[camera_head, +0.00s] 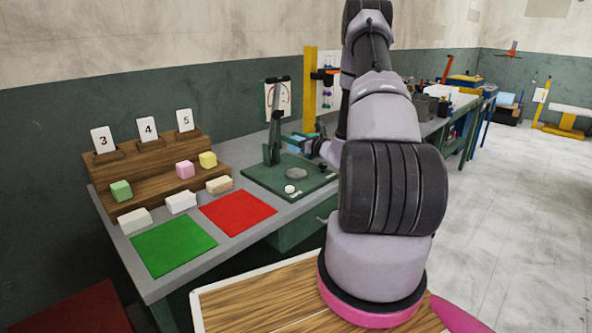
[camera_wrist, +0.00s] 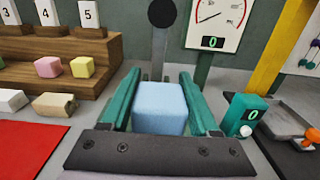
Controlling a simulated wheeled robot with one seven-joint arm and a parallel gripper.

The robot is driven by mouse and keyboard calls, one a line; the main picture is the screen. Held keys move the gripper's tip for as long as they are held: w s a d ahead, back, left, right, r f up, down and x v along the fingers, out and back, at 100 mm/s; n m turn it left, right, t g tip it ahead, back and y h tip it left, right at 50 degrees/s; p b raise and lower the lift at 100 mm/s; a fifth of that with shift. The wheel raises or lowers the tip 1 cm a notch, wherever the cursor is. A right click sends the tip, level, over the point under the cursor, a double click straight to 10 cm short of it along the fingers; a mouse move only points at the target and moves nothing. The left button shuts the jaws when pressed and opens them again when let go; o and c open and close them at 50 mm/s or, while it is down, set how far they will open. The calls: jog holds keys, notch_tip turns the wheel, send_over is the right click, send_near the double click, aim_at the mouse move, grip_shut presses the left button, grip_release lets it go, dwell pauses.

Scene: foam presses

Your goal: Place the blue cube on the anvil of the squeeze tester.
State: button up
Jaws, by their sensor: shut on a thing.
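The blue cube (camera_wrist: 159,106) sits between the two green fingers of my gripper (camera_wrist: 156,100), which is shut on it. In the head view the blue cube (camera_head: 296,143) shows at the tip of my gripper (camera_head: 304,143), clear of the tester's base. The squeeze tester (camera_head: 262,178) has a dark green base and an upright column with an arm. Its anvil (camera_head: 296,174), a round grey disc, looks bare in the head view. In the wrist view the anvil is hidden behind the cube and gripper. The tester's dial (camera_wrist: 217,18) reads 0.
A stepped wooden rack (camera_head: 150,160) with number cards and coloured blocks stands to the left. Pale blocks (camera_head: 181,202) lie before it. Green (camera_head: 172,246) and red (camera_head: 237,212) mats lie on the bench. A yellow post (camera_wrist: 285,45) and a scale (camera_wrist: 285,120) stand right of my gripper.

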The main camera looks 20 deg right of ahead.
notch_tip(320, 180, down, 9)
jog(key=shift+a, duration=0.15)
jog(key=shift+f, duration=0.1)
dwell(0.3)
jog(key=o, duration=1.3)
jog(key=shift+o, duration=0.2)
